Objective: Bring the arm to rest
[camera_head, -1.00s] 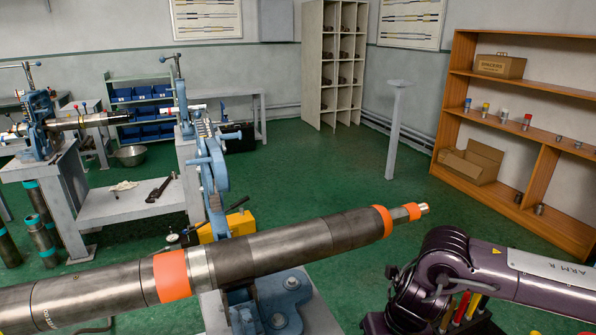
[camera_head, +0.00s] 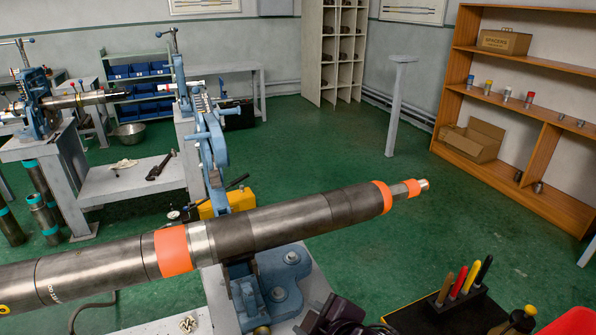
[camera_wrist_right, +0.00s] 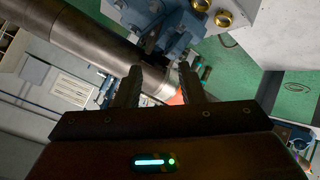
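My right gripper (camera_wrist_right: 162,74) is open in the right wrist view, its two dark fingers apart with nothing held between them. A steel pipe with an orange band shows behind the fingers. In the head view only a dark purple part of my right arm (camera_head: 338,316) shows at the bottom edge, below the blue vise; its fingers cannot be made out there. My left gripper is not in view.
A long steel pipe (camera_head: 290,222) with orange bands lies across the front in a blue pipe vise (camera_head: 283,283). A black holder (camera_head: 455,312) with coloured-handled tools stands at bottom right. A wooden shelf (camera_head: 540,170) is at right.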

